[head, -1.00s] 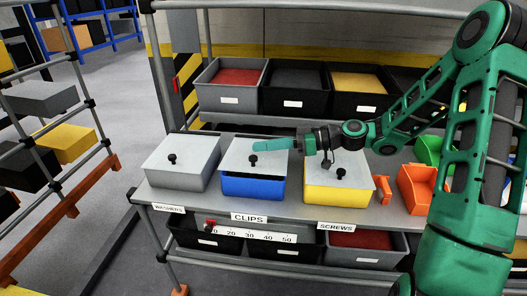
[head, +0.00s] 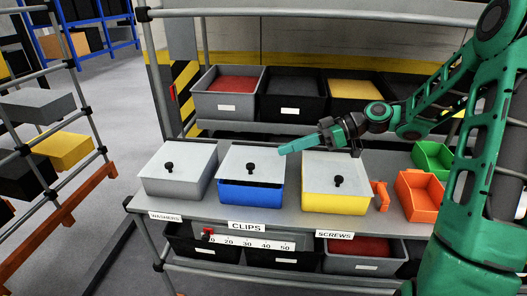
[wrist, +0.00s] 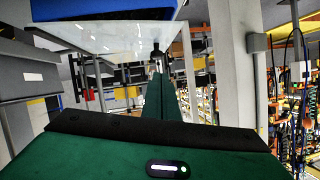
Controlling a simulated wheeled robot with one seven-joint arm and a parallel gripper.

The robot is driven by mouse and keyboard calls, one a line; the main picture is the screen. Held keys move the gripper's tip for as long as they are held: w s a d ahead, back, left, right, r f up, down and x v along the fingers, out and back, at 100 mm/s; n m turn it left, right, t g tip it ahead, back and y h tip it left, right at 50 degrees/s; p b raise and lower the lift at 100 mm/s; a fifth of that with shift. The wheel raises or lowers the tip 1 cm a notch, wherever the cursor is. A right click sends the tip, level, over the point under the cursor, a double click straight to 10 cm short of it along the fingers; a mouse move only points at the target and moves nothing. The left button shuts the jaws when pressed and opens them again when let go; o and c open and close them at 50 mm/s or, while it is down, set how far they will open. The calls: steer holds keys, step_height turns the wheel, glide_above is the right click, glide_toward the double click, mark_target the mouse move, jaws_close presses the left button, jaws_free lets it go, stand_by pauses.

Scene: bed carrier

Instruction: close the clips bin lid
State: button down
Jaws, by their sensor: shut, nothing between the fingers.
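The clips bin (head: 250,196) is blue and stands in the middle of the shelf, behind the CLIPS label (head: 246,226). Its pale grey lid (head: 238,161) with a black knob (head: 251,168) lies over it. A dark gap shows under the lid's front edge, so the lid is not flush there. My green gripper (head: 284,150) is shut and empty, with its tip at the lid's right edge; contact cannot be told.
The grey washers bin (head: 172,186) stands left and the yellow screws bin (head: 333,202) right, both lidded. Orange (head: 418,197) and green (head: 432,156) open bins stand farther right. An upper shelf with open bins (head: 225,100) is behind. A narrow strip of shelf is clear in front.

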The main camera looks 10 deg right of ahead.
steer(key=h, duration=0.1)
steer(key=a+n+g+h, duration=0.1)
steer(key=a+h, duration=0.1)
steer(key=shift+w+a+f+g, duration=0.25)
steer(key=shift+w+f+g, duration=0.05)
steer(key=shift+f, duration=0.05)
steer(key=h, duration=0.1)
steer(key=a+r+n+h, duration=0.1)
steer(key=shift+w+a+r+g+h, duration=0.15)
steer(key=shift+w+r+g+h, duration=0.05)
steer(key=shift+w+g+h, duration=0.15)
steer(key=a+r+h, duration=0.3)
steer(key=r+h, duration=0.2)
steer(key=r, duration=0.6)
glide_above(250, 165)
steer(key=d, duration=0.1)
steer(key=shift+t, duration=0.45)
step_height(250, 165, down, 12)
steer(key=shift+d+f, duration=0.1)
steer(key=shift+f, duration=0.9)
steer(key=shift+s, duration=0.1)
